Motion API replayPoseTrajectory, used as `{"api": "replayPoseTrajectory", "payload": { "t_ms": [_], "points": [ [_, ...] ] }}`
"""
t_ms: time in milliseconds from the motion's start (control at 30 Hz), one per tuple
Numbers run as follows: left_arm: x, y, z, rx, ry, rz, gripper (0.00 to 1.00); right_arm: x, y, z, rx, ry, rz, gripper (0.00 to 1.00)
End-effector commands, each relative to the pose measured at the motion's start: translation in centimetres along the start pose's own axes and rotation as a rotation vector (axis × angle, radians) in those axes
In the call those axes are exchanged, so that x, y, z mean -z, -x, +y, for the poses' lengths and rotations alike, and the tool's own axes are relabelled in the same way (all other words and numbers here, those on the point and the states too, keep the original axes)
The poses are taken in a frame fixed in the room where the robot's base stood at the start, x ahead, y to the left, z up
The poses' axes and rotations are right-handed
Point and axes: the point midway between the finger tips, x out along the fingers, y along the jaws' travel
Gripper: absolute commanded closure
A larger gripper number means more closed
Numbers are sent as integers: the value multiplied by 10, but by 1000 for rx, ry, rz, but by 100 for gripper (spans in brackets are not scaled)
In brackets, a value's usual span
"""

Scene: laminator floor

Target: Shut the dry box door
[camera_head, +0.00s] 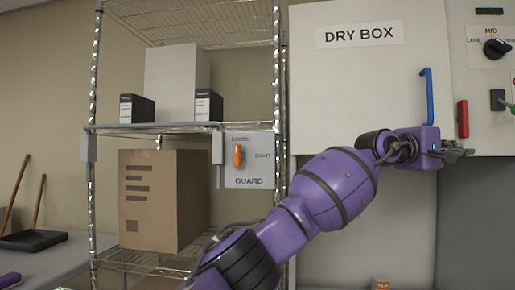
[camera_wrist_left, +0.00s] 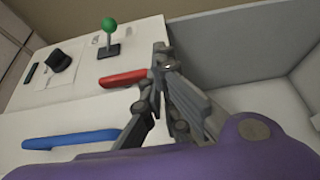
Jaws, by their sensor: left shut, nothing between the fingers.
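The dry box door (camera_head: 350,85) is a white panel with a "DRY BOX" label and a blue upright handle (camera_head: 428,95) near its right edge. It looks close to flush with the panel beside it; I cannot tell whether a small gap remains. The blue handle also shows at lower left in the left wrist view (camera_wrist_left: 70,140). My left gripper (camera_head: 466,151) is shut and empty, below and right of the blue handle, near the bottom edge of the panels. Its fingers (camera_wrist_left: 165,65) also show in the left wrist view, apart from the blue handle. My right gripper is out of view.
A red handle (camera_head: 462,118) is on the neighbouring panel, just above my left gripper. That panel has a black dial (camera_head: 496,48) and a green-knobbed lever (camera_wrist_left: 108,27). A wire shelf (camera_head: 150,127) with boxes and a "GUARD" switch plate (camera_head: 249,160) stand left.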

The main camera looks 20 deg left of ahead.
Motion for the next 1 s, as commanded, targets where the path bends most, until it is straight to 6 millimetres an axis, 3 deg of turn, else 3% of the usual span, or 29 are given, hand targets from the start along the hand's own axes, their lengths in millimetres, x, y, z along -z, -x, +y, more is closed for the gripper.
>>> {"api": "replayPoseTrajectory", "payload": {
  "t_ms": [367, 1000],
  "points": [
    [21, -18, 0, 1, 1, 70, 100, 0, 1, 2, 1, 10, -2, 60],
    [22, -19, 0, 1, 1, 74, 100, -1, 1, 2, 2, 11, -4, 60]
  ]
}}
